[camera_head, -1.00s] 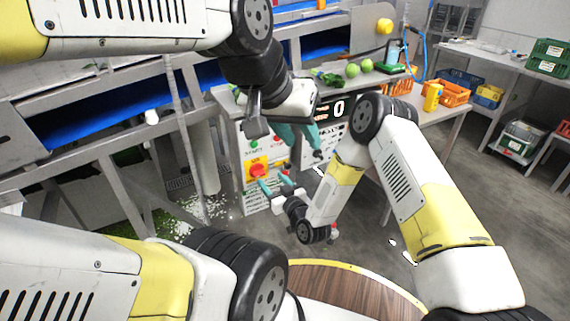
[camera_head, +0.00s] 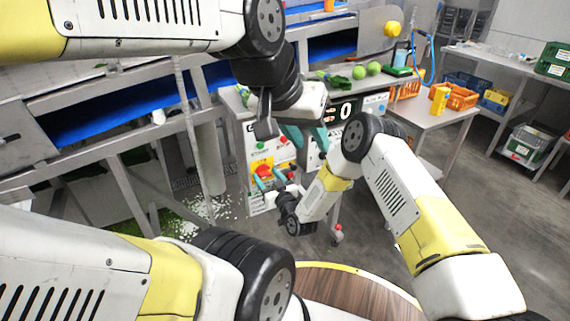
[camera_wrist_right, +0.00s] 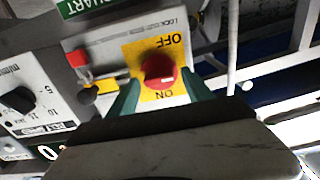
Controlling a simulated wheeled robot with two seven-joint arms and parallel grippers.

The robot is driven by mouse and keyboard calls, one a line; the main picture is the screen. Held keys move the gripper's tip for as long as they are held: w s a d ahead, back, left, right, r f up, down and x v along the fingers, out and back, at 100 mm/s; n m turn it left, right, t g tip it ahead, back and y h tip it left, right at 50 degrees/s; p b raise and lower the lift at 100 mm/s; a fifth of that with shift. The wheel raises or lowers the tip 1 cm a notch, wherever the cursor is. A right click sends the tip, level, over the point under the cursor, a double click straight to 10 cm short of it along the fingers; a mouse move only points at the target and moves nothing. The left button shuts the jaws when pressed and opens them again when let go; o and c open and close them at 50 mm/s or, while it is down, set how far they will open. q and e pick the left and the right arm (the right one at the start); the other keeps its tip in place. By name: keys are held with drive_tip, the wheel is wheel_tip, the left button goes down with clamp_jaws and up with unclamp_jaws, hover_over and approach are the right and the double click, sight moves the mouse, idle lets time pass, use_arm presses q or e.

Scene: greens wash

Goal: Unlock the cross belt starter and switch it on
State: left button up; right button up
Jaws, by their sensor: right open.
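The starter's red rotary knob (camera_head: 264,170) sits on a yellow plate on the control panel. The right wrist view shows the red knob (camera_wrist_right: 157,71) close up, with OFF above it and ON below. Beside it is a grey plate with lettering that looks like LOCK, a red piece (camera_wrist_right: 77,58) and a dark round piece (camera_wrist_right: 86,96). My right gripper (camera_head: 270,180) is open, with teal fingers either side of the knob's lower part; contact cannot be told. My left gripper (camera_head: 307,137) hangs in front of the panel's right part, its teal fingers apart and empty.
A green START label (camera_wrist_right: 85,6) is near the starter. Open floor lies to the right.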

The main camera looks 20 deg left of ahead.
drive_tip(key=shift+c, duration=0.2)
clamp_jaws()
drive_tip(key=m, duration=0.3)
drive_tip(key=shift+w+d+m, duration=0.1)
drive_tip(key=shift+m, duration=0.2)
drive_tip(key=m, duration=0.5)
drive_tip(key=shift+w+f+m, duration=0.1)
drive_tip(key=shift+m, duration=0.2)
drive_tip(key=m, duration=0.4)
drive_tip(key=shift+d+f, duration=0.1)
drive_tip(key=shift+m, duration=2.4)
